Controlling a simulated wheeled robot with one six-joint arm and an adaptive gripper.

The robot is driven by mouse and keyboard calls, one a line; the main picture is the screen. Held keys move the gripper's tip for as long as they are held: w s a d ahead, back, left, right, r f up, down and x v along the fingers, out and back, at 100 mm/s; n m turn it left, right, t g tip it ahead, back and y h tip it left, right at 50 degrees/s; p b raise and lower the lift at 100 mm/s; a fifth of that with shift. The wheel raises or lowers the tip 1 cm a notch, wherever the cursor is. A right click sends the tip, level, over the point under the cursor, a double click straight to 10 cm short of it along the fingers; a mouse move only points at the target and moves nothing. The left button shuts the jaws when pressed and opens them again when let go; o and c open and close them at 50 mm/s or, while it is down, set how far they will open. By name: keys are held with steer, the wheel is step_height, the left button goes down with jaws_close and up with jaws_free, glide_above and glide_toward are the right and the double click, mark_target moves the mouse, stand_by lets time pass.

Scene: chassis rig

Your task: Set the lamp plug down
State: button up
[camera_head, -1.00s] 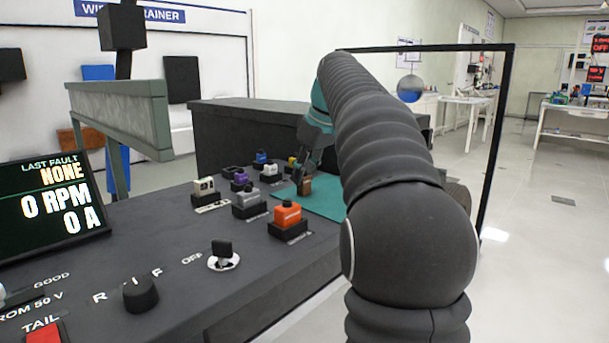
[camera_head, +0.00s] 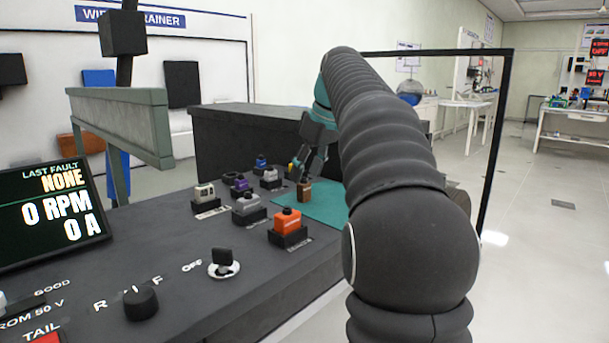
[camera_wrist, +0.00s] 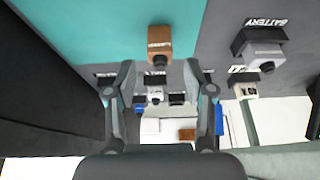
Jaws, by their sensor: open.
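The lamp plug appears to be the small brown block (camera_head: 304,193) standing on the teal mat (camera_head: 328,203) in the head view. In the wrist view the brown block (camera_wrist: 160,42) has a dark round knob and lies beyond my fingertips, near the edge of the teal mat (camera_wrist: 85,30). My gripper (camera_head: 305,166) is just above the block in the head view. Its fingers are spread with nothing held between them in the wrist view (camera_wrist: 159,76). My arm hides the right part of the mat.
An orange plug (camera_head: 287,222), a grey plug (camera_head: 246,204) and several others sit in labelled holders left of the mat. A dark box (camera_head: 245,140) stands behind. A knob (camera_head: 140,302) and a switch (camera_head: 222,258) are on the near console. Bare mat lies around the block.

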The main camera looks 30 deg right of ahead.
steer(key=p+v, duration=0.2)
steer(key=v, duration=0.7)
steer(key=shift+r+p, duration=0.4)
steer(key=shift+s, duration=0.15)
